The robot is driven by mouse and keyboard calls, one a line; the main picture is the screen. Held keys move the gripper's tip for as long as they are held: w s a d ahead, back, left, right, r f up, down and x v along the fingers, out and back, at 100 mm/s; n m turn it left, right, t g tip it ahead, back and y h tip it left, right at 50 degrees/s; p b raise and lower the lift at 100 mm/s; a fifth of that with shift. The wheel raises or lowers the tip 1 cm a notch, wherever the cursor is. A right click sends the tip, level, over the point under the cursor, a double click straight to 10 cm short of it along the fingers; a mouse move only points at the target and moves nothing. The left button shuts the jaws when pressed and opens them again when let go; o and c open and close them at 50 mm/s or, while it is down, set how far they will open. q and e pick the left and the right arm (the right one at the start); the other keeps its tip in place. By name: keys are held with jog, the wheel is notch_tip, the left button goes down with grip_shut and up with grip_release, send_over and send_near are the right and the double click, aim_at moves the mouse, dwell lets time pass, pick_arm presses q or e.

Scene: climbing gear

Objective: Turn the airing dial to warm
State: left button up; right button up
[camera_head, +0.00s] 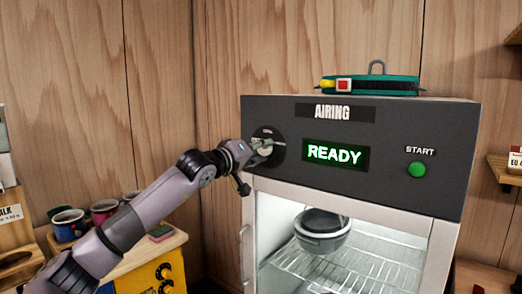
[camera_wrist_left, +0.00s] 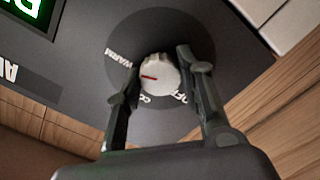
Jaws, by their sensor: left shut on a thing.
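The airing dial (camera_wrist_left: 160,78) is a small pale knob on a round dark plate, with WARM, OFF and a partly covered label starting "CO" around it. Its red mark points left in the left wrist view, between WARM and the "CO" label. My left gripper (camera_wrist_left: 161,72) is shut on the knob, one finger on each side. The display (camera_head: 336,154) reads READY in green. My right gripper is not in view.
A green START button (camera_head: 417,169) is at the panel's right. A grey rounded item (camera_head: 322,232) sits on a wire rack (camera_head: 345,268) inside the lit cabinet. Mugs (camera_head: 104,211) stand on a wooden surface at left.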

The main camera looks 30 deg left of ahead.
pick_arm(q)
jog(key=shift+f, duration=0.25)
jog(key=o, duration=0.7)
jog(key=shift+d, duration=0.1)
jog(key=o, duration=0.5)
jog(key=shift+r, duration=0.15)
jog(key=shift+s+a, duration=0.15)
jog(key=shift+s, duration=1.85)
jog(key=shift+s+a, duration=0.2)
jog(key=shift+s, duration=1.8)
jog(key=shift+s+a, duration=0.15)
jog(key=shift+s, duration=1.85)
